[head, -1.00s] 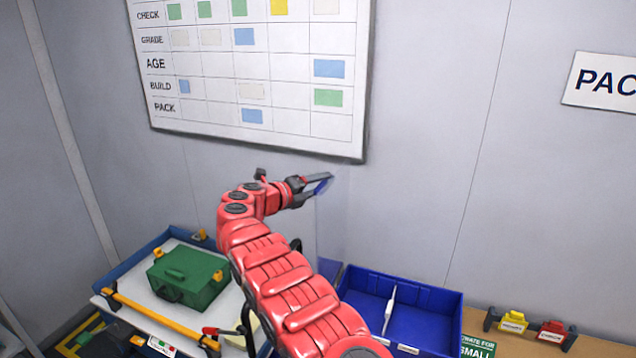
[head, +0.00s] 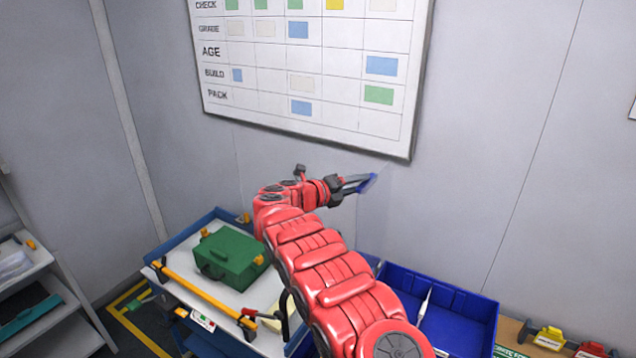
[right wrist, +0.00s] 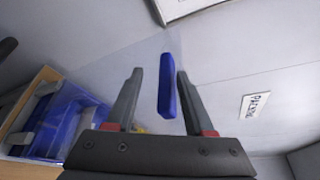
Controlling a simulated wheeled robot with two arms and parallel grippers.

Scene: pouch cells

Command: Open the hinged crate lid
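A clear lid panel with a blue grip bar stands raised; the bar (head: 367,184) is at my right gripper (head: 352,186), high in front of the wall. In the right wrist view the blue bar (right wrist: 168,88) lies between the two parted fingers (right wrist: 157,85), close to the right finger, with a visible gap on the left. The clear panel (right wrist: 120,75) runs down toward a blue crate (right wrist: 62,125) at lower left. In the head view my right arm hides much of the area under the lid. My left gripper is out of view.
A blue divided bin (head: 455,318) sits right of my arm. A green case (head: 228,256) and a yellow bar (head: 203,292) lie on a cart at left. A shelf rack (head: 40,300) stands far left. The whiteboard (head: 350,135) hangs just above the gripper.

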